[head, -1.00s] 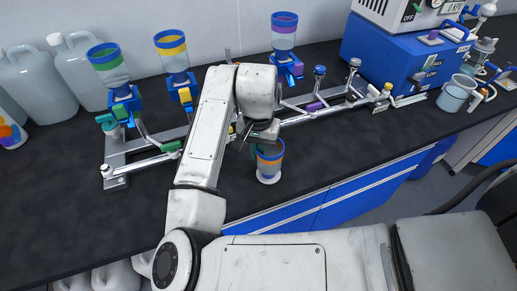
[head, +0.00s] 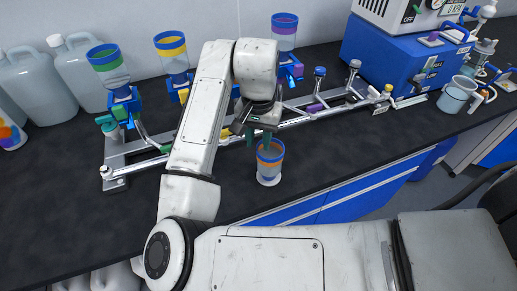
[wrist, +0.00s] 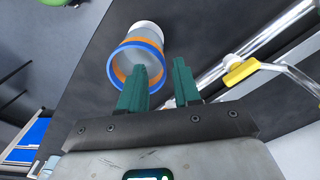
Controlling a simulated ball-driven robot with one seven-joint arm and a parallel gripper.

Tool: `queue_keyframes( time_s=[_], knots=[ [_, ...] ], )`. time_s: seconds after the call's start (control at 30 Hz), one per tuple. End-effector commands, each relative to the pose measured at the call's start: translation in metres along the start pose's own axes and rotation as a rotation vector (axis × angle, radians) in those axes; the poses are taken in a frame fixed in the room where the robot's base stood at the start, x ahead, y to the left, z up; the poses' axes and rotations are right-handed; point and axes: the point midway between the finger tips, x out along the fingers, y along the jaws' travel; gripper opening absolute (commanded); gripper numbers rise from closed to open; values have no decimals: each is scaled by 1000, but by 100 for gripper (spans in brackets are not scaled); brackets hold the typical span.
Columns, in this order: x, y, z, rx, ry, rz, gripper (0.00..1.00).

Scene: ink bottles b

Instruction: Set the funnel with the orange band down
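The funnel with the orange band (head: 270,165) stands upright on the dark counter, near its front edge. It has a blue rim and a pale base. In the wrist view the funnel (wrist: 142,52) shows its open mouth, with the orange band inside the blue rim. My gripper (head: 259,138) is just above and slightly left of the funnel in the head view. Its two green fingers are apart with nothing held between them. In the wrist view one finger of my gripper (wrist: 160,78) overlaps the rim; whether it touches cannot be told.
A metal rack (head: 232,134) runs behind the funnel, holding a green-banded funnel (head: 108,64), a yellow-banded funnel (head: 172,55) and a purple-banded funnel (head: 284,32). A blue machine (head: 385,55) stands right. The front-left counter is clear.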

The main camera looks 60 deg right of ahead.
Motion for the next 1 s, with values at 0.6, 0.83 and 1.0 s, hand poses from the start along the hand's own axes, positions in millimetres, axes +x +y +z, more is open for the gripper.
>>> queue_keyframes(
  time_s=[0.6, 0.83, 1.0],
  knots=[
    [-70, 0, 0, -1, -1, 0, 32],
    [-69, 0, 0, -1, -1, 0, 32],
    [-69, 0, 0, -1, -1, 0, 32]
  ],
)
